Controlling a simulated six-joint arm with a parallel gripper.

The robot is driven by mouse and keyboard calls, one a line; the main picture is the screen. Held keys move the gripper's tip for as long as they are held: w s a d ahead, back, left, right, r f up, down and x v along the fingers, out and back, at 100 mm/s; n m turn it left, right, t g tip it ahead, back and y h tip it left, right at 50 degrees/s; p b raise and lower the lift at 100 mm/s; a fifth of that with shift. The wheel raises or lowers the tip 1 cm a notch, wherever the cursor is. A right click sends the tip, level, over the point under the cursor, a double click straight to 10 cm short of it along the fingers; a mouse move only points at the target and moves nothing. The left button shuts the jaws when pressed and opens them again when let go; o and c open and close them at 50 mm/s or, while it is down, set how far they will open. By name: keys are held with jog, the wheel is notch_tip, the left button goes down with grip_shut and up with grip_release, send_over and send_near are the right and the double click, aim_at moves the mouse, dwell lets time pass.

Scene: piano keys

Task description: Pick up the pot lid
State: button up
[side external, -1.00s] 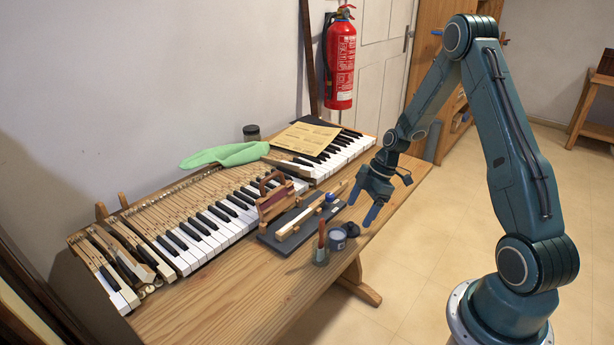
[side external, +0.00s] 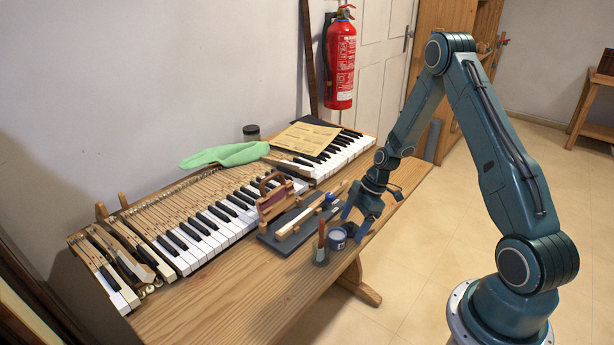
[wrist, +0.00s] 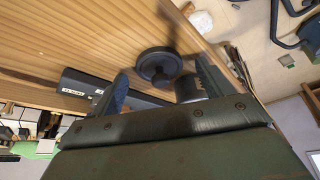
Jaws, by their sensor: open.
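The pot lid is a dark round disc with a raised knob. In the wrist view the lid (wrist: 158,64) lies on the wooden bench, between and just beyond my fingertips. In the side view the lid (side external: 350,229) is a small dark shape near the bench's front edge, partly hidden by my fingers. My gripper (side external: 357,222) is open and points down over the lid. In the wrist view my gripper (wrist: 162,72) has a finger on either side of the lid, with nothing held. A small pot (side external: 337,239) stands left of the lid.
A cup with a red-handled tool (side external: 321,252) stands beside the pot. A dark board (side external: 283,242) with a wooden piece and a blue-ended tool lies behind. Piano keys (side external: 205,238) and a green cloth (side external: 225,154) lie farther back. The bench's front left is clear.

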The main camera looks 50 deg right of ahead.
aim_at(353, 223)
jog(key=c, duration=1)
jog(key=shift+r, duration=0.15)
jog(key=shift+c, duration=0.2)
notch_tip(353, 223, up, 20)
jog(key=shift+f, duration=0.2)
dwell(0.5)
jog(key=a+f, duration=0.7)
jog(key=f, duration=0.1)
jog(key=shift+f, duration=0.4)
